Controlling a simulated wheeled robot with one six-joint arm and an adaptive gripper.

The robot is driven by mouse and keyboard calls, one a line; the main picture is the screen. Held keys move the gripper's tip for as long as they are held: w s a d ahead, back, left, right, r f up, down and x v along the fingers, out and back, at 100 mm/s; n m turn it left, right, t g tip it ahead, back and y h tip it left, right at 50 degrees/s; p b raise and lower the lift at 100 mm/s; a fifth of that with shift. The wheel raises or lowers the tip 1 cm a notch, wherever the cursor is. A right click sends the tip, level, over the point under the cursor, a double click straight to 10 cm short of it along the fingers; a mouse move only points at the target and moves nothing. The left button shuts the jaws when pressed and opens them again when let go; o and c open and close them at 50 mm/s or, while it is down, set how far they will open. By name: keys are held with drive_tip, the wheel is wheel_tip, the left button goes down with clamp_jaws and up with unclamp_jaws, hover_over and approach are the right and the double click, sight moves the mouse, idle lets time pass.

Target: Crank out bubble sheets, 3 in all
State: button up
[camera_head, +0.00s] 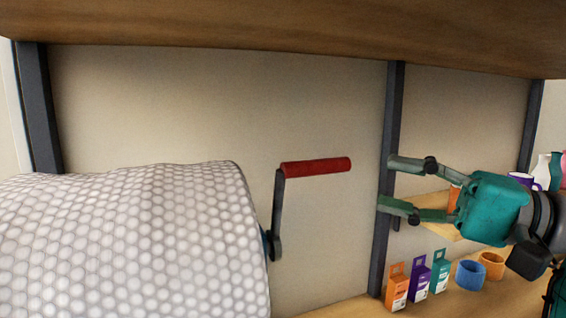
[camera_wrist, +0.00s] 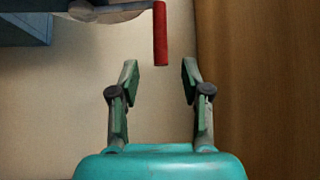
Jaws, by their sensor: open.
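A large roll of bubble wrap (camera_head: 130,245) fills the left of the head view. At its right end a dark crank arm (camera_head: 278,215) points up and carries a red handle (camera_head: 316,167) that sticks out to the right. My teal gripper (camera_head: 392,184) is open and empty, to the right of the handle and apart from it, with its fingers pointing left. In the wrist view the red handle (camera_wrist: 160,34) lies ahead of my open gripper (camera_wrist: 160,78), roughly in line with the gap between the fingertips. No cut bubble sheet is in view.
A wooden board (camera_head: 300,25) runs above the roll, and a dark upright post (camera_head: 391,120) stands behind my fingers. Space between gripper and handle is clear.

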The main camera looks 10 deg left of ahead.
sight(330, 170)
drive_tip(key=x, duration=1)
drive_tip(key=shift+a, duration=0.45)
clamp_jaws()
